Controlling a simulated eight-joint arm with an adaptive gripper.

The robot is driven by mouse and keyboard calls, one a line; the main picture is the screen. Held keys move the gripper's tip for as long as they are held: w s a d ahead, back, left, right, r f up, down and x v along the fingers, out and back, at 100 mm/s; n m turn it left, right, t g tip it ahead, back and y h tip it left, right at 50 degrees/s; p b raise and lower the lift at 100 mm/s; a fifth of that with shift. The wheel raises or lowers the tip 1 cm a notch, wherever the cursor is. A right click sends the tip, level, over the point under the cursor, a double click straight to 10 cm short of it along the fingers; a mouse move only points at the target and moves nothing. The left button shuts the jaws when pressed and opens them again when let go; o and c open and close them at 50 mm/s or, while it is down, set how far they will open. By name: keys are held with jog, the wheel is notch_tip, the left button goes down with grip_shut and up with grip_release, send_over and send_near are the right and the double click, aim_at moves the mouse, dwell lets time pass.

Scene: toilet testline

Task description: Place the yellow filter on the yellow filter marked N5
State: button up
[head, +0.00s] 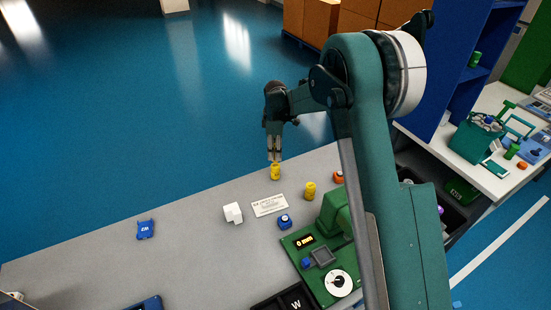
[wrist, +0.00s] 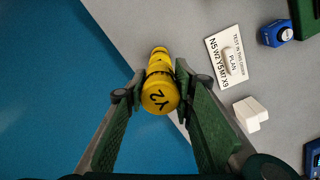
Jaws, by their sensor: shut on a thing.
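My gripper (head: 274,158) points down at the far edge of the grey table, its fingers closed on a yellow filter (head: 275,172). In the wrist view the filter (wrist: 160,95) sits between the two fingertips (wrist: 160,88), and its near end reads "Y2". More yellow (wrist: 158,55) shows beyond it; I cannot tell whether this is its lower part or another piece beneath it. A second yellow filter (head: 310,190) stands on the table to the right. Its marking is too small to read, and no N5 label is legible on any filter.
A white plan card (head: 270,205) and a white block (head: 233,212) lie nearby, with a blue piece (head: 285,221) beside the card. An orange piece (head: 338,177) and a green test device (head: 322,258) are further right. The table's left is mostly clear around a blue part (head: 145,229).

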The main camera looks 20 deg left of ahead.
jog(key=shift+f, duration=1.85)
jog(key=shift+f, duration=0.2)
jog(key=o, duration=0.9)
jog(key=shift+r, duration=0.25)
notch_tip(320, 180, up, 12)
